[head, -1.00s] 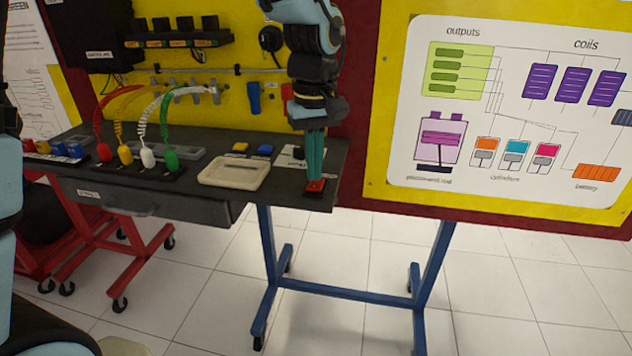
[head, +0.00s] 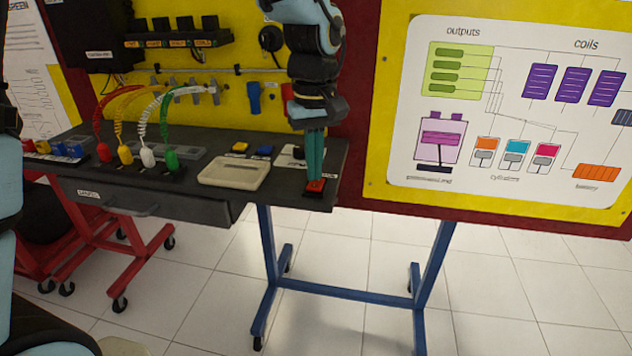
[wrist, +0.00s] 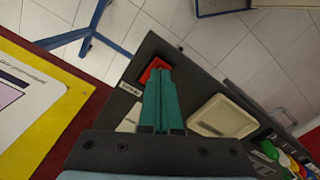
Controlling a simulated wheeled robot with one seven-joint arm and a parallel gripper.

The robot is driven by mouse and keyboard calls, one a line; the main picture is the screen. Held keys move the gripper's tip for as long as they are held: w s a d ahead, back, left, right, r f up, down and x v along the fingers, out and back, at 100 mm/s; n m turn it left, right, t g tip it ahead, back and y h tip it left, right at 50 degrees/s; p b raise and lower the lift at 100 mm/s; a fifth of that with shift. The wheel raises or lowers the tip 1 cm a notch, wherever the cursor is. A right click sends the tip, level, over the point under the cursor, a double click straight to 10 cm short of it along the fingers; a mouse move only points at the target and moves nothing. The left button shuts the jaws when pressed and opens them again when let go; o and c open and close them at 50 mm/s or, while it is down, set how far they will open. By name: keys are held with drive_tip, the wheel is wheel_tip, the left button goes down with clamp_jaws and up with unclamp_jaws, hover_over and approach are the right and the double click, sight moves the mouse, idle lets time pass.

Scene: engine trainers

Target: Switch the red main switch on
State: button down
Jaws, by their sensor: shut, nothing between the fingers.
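The red main switch (head: 315,187) is a small red rocker on a dark base at the right front corner of the dark bench top (head: 330,160). In the wrist view it shows as a red square (wrist: 155,68) just beyond my fingertips, partly hidden by them. My gripper (head: 315,178) points down over the switch with its green fingers shut together and nothing held. The fingertips are at the switch and seem to touch it. The wrist view shows the two fingers (wrist: 158,75) side by side. I cannot tell which way the rocker is tilted.
A cream tray (head: 205,172) lies left of the switch, with yellow and blue blocks (head: 240,147) behind it. Coloured plugs with coiled leads (head: 148,156) stand farther left. A yellow panel (head: 225,105) rises behind the bench. Open floor lies in front.

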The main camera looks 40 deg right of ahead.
sight(314, 186)
drive_tip(key=shift+f+b, duration=0.55)
drive_tip(key=shift+f, duration=0.4)
drive_tip(key=shift+r, duration=0.1)
idle(0.4)
wheel_tip(314, 186, up, 7)
drive_tip(key=p, duration=0.6)
idle(0.5)
